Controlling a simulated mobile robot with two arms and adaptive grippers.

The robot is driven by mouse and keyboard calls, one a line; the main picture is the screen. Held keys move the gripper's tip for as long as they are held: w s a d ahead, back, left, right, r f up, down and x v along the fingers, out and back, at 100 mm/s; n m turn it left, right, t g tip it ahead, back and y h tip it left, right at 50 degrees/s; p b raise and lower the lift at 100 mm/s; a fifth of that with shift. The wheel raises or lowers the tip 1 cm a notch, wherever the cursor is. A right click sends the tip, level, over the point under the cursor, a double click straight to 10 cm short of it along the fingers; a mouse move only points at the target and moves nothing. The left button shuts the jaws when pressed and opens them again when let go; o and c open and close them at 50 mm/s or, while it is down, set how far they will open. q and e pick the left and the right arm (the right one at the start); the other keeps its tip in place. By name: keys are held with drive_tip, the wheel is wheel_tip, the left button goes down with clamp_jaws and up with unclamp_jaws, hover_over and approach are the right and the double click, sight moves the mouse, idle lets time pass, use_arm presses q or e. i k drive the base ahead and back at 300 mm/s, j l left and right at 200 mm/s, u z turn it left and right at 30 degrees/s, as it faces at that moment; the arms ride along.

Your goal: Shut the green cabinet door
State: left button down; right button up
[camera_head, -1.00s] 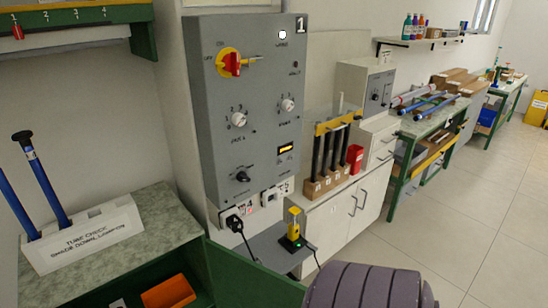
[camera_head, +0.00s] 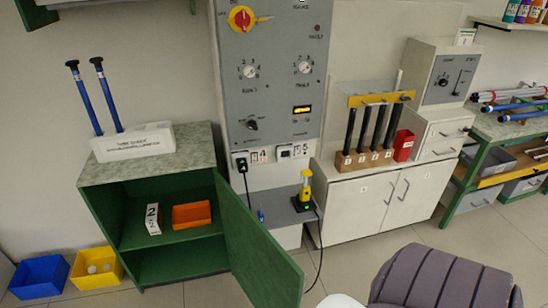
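The green cabinet (camera_head: 100,212) stands at the left under a speckled grey-green top. Its green door (camera_head: 257,243) is hinged on the right side and stands wide open, swung out toward me. Inside, on the shelf, are an orange bin (camera_head: 192,215) and a white block marked 2 (camera_head: 152,219). The lower compartment looks empty. Neither of my grippers shows in the head view.
A grey chair back (camera_head: 445,278) stands at the lower right, apart from the door. A blue bin (camera_head: 40,277) and a yellow bin (camera_head: 97,268) are on the floor left of the cabinet. A black cable (camera_head: 321,255) hangs right of the door.

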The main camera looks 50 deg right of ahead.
sight(268, 276)
drive_tip(key=l, duration=0.4)
drive_tip(key=k+l+u, duration=0.15)
drive_tip(key=l, duration=0.6)
drive_tip(key=k+l+u, duration=0.1)
drive_tip(key=l, duration=0.3)
drive_tip(key=k+l+u, duration=0.1)
drive_tip(key=l, duration=0.25)
drive_tip(key=k, duration=0.05)
